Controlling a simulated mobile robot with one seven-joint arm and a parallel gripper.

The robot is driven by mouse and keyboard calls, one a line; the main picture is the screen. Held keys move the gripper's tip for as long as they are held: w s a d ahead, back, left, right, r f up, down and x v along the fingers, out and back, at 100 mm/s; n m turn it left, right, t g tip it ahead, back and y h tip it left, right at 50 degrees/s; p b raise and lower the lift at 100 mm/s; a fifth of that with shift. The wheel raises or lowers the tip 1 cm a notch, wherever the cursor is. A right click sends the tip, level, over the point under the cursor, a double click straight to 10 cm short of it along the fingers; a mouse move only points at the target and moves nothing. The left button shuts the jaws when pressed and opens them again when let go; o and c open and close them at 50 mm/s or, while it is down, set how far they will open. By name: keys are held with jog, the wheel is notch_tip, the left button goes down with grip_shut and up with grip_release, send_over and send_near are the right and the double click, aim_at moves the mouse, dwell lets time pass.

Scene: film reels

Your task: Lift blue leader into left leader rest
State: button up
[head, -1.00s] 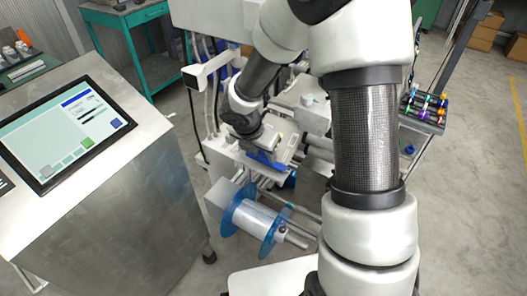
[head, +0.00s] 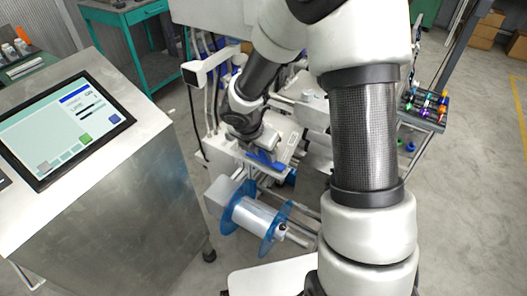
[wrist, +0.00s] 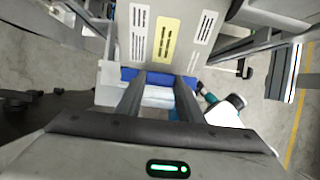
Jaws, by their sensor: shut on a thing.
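In the wrist view my gripper (wrist: 160,82) has its two dark fingers down at a blue bar (wrist: 160,75), which I take for the blue leader. The fingers are closed on it, and a white strip (wrist: 157,92) shows just below it. In the head view the blue leader (head: 265,163) shows as a short blue strip at the front of the machine, under my wrist. The fingertips are hidden there by my own arm. I cannot make out the left leader rest for certain.
A reel with clear blue flanges (head: 258,218) sits on a shaft below the leader. A touchscreen console (head: 68,128) is at left, and a rack of coloured items (head: 427,108) at right.

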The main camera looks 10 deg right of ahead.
jog(key=shift+f+b, duration=0.75)
jog(key=shift+f, duration=0.2)
jog(key=o, duration=1.2)
jog(key=shift+c, duration=0.2)
jog(key=shift+r, duration=0.1)
jog(key=p+v, duration=0.6)
jog(key=v, duration=1.1)
jog(key=shift+s+a+r, duration=0.1)
jog(key=shift+s, duration=0.05)
